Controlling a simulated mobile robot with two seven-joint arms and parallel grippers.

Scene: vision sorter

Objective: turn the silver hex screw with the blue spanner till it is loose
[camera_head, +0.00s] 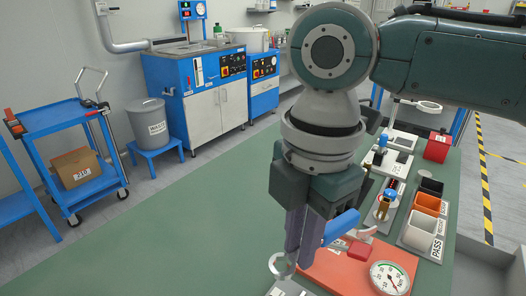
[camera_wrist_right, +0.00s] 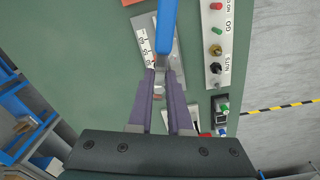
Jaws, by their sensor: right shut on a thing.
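My right gripper (camera_head: 298,262) points down over the front of the green bench in the head view. Its purple fingers are shut on the blue spanner (camera_head: 341,226). The spanner's blue handle sticks out to the right of the fingers, and a pale, curved metal end shows to their left. In the right wrist view, the blue handle (camera_wrist_right: 167,28) runs up from between the fingertips (camera_wrist_right: 164,76); the fingers hide part of its metal shank. I cannot make out the silver hex screw in either view. My left gripper is out of view.
An orange board with a round dial gauge (camera_head: 390,278) lies right of the gripper. Black, orange and white bins (camera_head: 420,231) stand farther right. A strip of coloured parts (camera_wrist_right: 215,45) shows in the wrist view. The green bench top (camera_head: 180,240) is clear to the left.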

